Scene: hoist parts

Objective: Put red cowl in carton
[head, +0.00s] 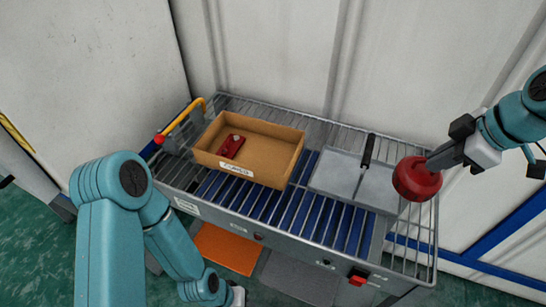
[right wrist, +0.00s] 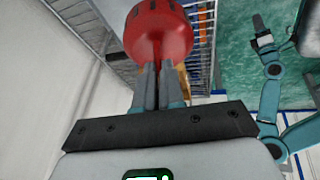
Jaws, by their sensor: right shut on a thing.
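The red cowl (head: 418,178) is a round, glossy red dome. My right gripper (head: 432,162) is shut on it and holds it over the right end of the rack. In the right wrist view the cowl (right wrist: 158,32) sits at the closed fingertips (right wrist: 160,75). The carton (head: 274,131) is an open brown box with a white label on its front, standing left of the middle of the rack. A small dark red part (head: 231,146) lies inside it. My left gripper (head: 238,296) shows only in part at the bottom edge; its fingers are unclear.
A grey tray (head: 335,178) with a black-handled tool (head: 367,150) lies between the carton and the cowl. A yellow bar (head: 188,112) with a red knob stands left of the carton. The wire rack (head: 315,135) has blue slats. A wall stands close behind.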

